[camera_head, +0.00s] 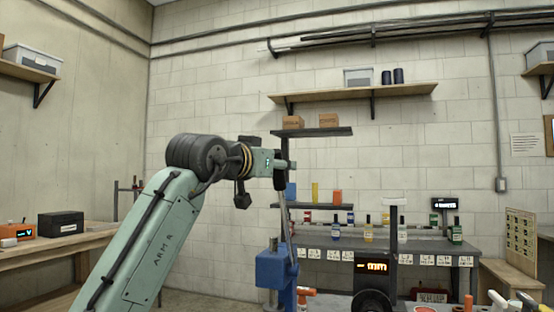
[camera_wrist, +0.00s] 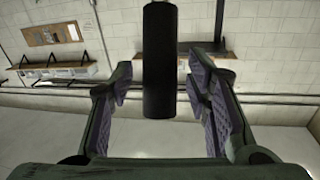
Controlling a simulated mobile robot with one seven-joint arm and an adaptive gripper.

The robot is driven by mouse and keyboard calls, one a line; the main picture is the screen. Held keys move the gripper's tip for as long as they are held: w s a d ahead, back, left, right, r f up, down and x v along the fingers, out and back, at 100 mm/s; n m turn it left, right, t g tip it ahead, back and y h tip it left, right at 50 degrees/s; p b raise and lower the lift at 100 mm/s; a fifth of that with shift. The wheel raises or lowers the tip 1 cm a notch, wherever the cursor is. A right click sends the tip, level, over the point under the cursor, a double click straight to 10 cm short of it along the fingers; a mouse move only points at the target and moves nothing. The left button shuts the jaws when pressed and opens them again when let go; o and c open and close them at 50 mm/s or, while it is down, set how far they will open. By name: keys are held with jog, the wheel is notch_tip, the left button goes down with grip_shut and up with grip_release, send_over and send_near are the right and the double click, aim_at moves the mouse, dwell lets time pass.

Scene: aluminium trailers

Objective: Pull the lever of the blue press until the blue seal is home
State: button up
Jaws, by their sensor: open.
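The blue press (camera_head: 274,268) stands at the lower middle of the head view. Its thin grey lever (camera_head: 286,215) rises from it, leaning slightly left, to a black grip beside my gripper (camera_head: 284,165). In the wrist view my gripper (camera_wrist: 162,82) is open, with a finger on either side of the black lever grip (camera_wrist: 160,50). Gaps show between the grip and both finger pads. I cannot make out the blue seal; the lower part of the press is cut off by the frame.
A dark bench (camera_head: 420,247) with several bottles stands behind the press. A black device with an orange display (camera_head: 375,285) is right of the press. Shelves (camera_head: 312,132) rise behind my gripper. A wooden bench (camera_head: 60,245) stands at the left.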

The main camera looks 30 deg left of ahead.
jog(key=shift+w, duration=0.4)
jog(key=shift+c, duration=0.3)
grip_shut()
dwell(0.4)
